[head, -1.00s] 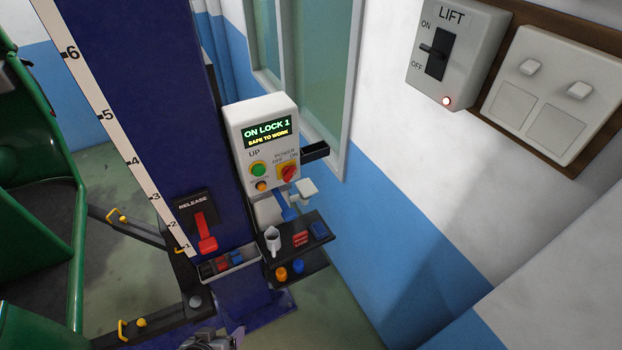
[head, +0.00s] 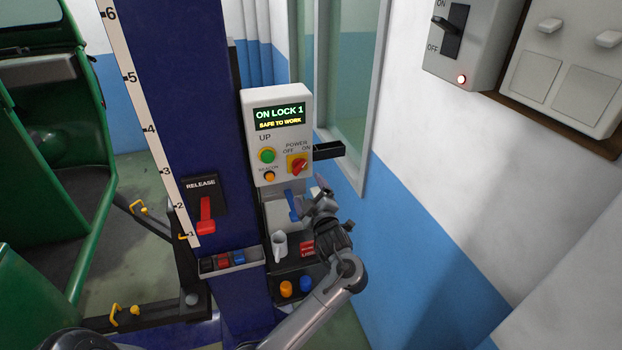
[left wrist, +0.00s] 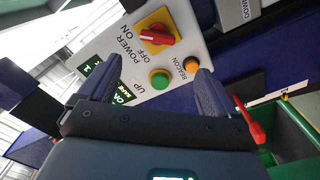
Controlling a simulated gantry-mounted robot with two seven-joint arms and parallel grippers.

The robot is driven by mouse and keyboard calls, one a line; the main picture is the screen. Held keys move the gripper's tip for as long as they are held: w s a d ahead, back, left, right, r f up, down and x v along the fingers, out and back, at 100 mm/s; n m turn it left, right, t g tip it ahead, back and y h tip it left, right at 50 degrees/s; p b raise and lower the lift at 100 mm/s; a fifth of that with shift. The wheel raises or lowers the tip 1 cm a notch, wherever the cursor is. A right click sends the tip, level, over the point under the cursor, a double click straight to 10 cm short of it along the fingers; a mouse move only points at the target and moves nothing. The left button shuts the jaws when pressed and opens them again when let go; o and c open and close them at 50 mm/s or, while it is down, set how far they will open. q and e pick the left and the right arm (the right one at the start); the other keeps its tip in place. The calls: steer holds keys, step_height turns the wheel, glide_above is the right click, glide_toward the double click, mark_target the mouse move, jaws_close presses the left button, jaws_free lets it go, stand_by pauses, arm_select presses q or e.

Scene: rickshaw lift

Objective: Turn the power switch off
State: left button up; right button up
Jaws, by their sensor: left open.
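The power switch (head: 298,164) is a red rotary knob on a yellow plate, low on the right of the white control box (head: 262,130). Its handle slants up and right toward the ON label. In the left wrist view the red knob (left wrist: 150,36) lies beyond the fingertips, clear of them. My left gripper (head: 316,197) is open and empty, just below and right of the knob in the head view. In the left wrist view its fingers (left wrist: 156,72) stand apart, with the green UP button between them. My right gripper is not in view.
The green UP button (head: 267,155) and orange beacon button (head: 269,176) sit left of the knob. A black bracket (head: 328,150) juts out right of the box.

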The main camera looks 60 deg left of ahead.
mark_target(300, 169)
arm_select(q)
steer(key=p+x, duration=0.1)
steer(key=x, duration=0.4)
steer(key=p+x, duration=0.1)
steer(key=x, duration=0.4)
steer(key=shift+w+a+r, duration=0.2)
steer(key=c, duration=1.1)
steer(key=shift+o, duration=0.2)
